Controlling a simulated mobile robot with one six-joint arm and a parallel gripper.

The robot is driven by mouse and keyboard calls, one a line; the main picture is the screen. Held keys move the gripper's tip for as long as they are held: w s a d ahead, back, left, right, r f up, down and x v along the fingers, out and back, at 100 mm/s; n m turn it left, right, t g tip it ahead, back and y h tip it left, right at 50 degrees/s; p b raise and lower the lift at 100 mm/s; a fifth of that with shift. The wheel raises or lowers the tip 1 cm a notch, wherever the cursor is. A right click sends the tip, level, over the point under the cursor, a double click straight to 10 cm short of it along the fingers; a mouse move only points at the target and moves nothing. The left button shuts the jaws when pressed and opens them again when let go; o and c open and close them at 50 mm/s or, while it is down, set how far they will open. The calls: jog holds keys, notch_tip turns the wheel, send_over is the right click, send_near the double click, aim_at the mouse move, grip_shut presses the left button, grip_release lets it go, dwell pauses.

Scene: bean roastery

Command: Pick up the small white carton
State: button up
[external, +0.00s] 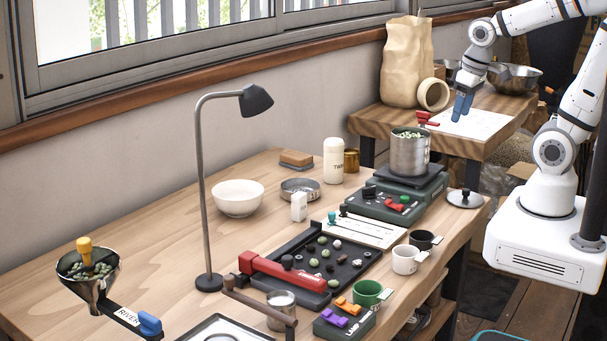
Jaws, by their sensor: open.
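The small white carton (299,206) stands upright on the wooden table, near the middle. It is to the right of a white bowl and just behind the black sorting tray. My gripper (462,108) has blue fingers and hangs open over the smaller back table, at the upper right. It is empty and well apart from the carton, far to its right and higher. The carton's front and top show; nothing covers it.
A white bowl (238,197), a metal dish (300,188) and a white canister (333,160) stand around the carton. A lamp (203,190) rises to its left. A steel pot (410,152) stands on a scale between my gripper and the carton. Bare table lies left of the lamp.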

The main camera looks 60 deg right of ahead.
jog(key=w+a+f+b, duration=0.2)
jog(key=w+a, duration=0.2)
jog(key=w, duration=0.6)
jog(key=t+b, duration=0.2)
jog(key=b, duration=0.1)
send_over(300, 195)
jog(key=s, duration=0.2)
jog(key=f, duration=1.4)
jog(key=shift+w+f, duration=0.2)
jog(key=shift+f, duration=0.05)
jog(key=shift+w+a+f, duration=0.15)
jog(key=shift+f, duration=0.1)
jog(key=x, duration=0.7)
jog(key=shift+d+f, duration=0.2)
jog(key=shift+f, duration=0.05)
jog(key=c, duration=1)
